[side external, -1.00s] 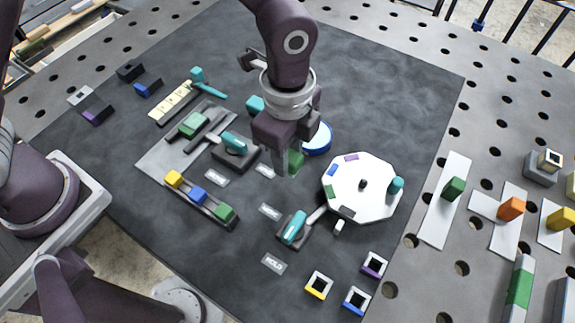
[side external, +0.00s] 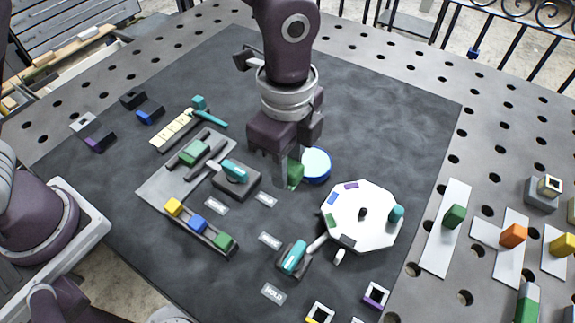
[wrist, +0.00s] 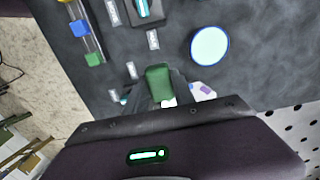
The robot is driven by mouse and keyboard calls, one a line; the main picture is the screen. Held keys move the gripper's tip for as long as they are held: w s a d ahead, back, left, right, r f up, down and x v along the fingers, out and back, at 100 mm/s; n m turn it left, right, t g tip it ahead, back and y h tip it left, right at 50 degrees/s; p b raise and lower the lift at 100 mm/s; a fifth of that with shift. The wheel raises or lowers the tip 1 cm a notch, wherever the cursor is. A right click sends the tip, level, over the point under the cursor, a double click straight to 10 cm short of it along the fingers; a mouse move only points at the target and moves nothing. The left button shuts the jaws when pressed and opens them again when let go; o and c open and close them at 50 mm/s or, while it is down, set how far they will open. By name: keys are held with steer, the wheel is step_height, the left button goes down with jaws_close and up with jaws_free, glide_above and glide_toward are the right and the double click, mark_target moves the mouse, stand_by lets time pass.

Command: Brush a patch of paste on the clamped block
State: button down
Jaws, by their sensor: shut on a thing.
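My gripper (side external: 288,178) hangs over the dark mat, with its fingers shut on a green block-like piece (side external: 295,173). In the wrist view this green piece (wrist: 158,82) sits between the fingers; its lower end is hard to make out. A round dish with a blue rim and pale surface (side external: 317,165) is just right of the gripper, and it also shows in the wrist view (wrist: 210,46). A green block (side external: 194,152) sits among dark bars on a grey plate (side external: 152,188) at the left; it looks like the clamped block. I see no paste on it.
A teal-handled tool (side external: 235,171) rests on a dark block, another (side external: 294,257) on a stand at the front. A white octagonal plate (side external: 375,235) stands at the right. A rail with coloured blocks (side external: 198,225) is at the left. The back right mat is clear.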

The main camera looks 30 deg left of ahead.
steer(key=w+a+r+n, duration=0.1)
steer(key=w+a+n, duration=0.15)
steer(key=a, duration=0.55)
steer(key=w+a+n, duration=0.1)
steer(key=a+n, duration=0.2)
steer(key=a, duration=0.5)
steer(key=n, duration=0.4)
glide_toward(194, 148)
steer(key=shift+m, duration=0.25)
steer(key=shift+a+f, duration=0.4)
steer(key=shift+f, duration=0.6)
steer(key=shift+a+f, duration=0.4)
steer(key=shift+f, duration=0.55)
steer(key=shift+a+f, duration=0.4)
steer(key=shift+f, duration=0.6)
steer(key=shift+d+r, duration=0.1)
steer(key=shift+d, duration=0.25)
steer(key=shift+d+f, duration=0.2)
steer(key=shift+d, duration=2.45)
steer(key=a, duration=0.5)
steer(key=shift+a, duration=0.35)
steer(key=shift+w+a, duration=0.2)
steer(key=shift+d, duration=3)
steer(key=shift+a, duration=3)
step_height(194, 148, up, 8)
steer(key=shift+r, duration=0.15)
